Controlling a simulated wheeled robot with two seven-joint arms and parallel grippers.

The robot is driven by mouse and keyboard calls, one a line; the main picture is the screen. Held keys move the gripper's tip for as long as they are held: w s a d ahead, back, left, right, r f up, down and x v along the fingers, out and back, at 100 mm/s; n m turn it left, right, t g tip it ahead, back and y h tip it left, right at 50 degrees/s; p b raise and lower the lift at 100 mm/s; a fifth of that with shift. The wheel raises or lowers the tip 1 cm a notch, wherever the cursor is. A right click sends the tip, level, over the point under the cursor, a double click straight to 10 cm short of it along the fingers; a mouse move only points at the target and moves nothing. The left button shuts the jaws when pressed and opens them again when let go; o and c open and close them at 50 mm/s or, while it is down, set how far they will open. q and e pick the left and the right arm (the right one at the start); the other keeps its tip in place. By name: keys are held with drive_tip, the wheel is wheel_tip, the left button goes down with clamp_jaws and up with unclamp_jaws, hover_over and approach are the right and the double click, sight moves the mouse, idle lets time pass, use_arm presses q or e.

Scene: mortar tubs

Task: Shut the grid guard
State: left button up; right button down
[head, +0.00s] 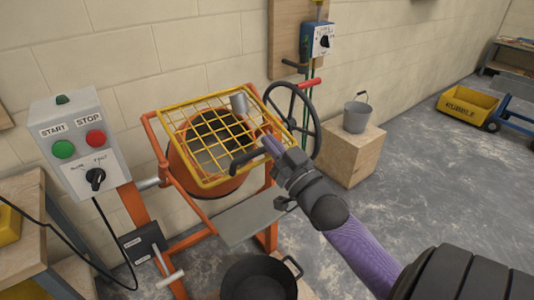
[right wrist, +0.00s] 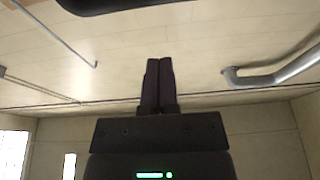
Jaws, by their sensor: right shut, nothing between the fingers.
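The yellow grid guard (head: 181,148) spans over the mouth of the orange mixer drum (head: 182,176); I cannot tell if it rests fully down. A dark bar handle (head: 246,163) sits at its front edge. My right gripper (head: 268,144) is shut and empty, its fingertips close to the handle's right end and the guard's front right part; contact is unclear. In the right wrist view its two fingers (right wrist: 156,84) are together, pointing up, and a dark curved bar (right wrist: 110,4) shows beyond them at the top edge. My left gripper is out of view.
A control box (head: 78,148) with green and red buttons stands at the left. A dark handwheel (head: 303,108) is right of the guard. A black tub (head: 258,279) is below in front. A grey bucket (head: 356,117) stands on a wooden block (head: 350,160).

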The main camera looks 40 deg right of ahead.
drive_tip(key=shift+w+f+b, duration=0.25)
drive_tip(key=shift+w+f, duration=0.15)
drive_tip(key=shift+f, duration=0.35)
drive_tip(key=shift+w+f+b, duration=0.2)
drive_tip(key=shift+w+f, duration=0.2)
drive_tip(key=shift+f, duration=0.35)
